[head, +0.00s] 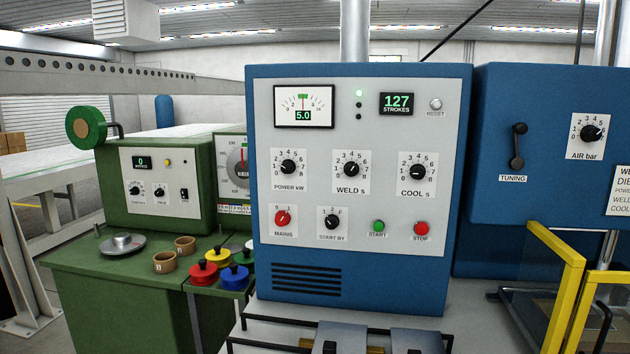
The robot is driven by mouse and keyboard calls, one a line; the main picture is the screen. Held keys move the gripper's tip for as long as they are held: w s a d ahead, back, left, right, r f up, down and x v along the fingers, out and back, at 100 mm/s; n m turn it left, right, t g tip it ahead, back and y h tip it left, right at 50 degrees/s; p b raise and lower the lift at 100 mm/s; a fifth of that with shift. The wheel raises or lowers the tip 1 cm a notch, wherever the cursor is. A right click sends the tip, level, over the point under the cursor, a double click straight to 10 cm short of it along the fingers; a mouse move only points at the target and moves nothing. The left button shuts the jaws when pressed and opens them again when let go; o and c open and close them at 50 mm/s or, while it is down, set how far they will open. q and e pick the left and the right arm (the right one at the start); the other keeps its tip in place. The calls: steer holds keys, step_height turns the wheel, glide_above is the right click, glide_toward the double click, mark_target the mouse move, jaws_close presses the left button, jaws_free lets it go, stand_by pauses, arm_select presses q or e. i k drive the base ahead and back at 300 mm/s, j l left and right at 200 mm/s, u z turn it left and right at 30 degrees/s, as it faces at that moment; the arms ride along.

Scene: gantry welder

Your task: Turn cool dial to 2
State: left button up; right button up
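The cool dial (417,173) is a black round knob on a white scale plate marked "COOL s". It is at the right of the upper dial row on the blue welder cabinet's grey front panel (330,245). Its pale pointer mark seems to face left, near the low end of the scale, but it is too small to read exactly. Nothing covers the dial. Neither of my grippers is in view.
The weld dial (351,170) and power dial (288,168) sit left of the cool dial. The start button (378,227) and red stop button (421,229) are below. A yellow guard frame (560,285) stands at the right. Space before the panel looks clear.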

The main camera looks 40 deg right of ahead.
mark_target(417, 171)
steer(key=z, duration=1.3)
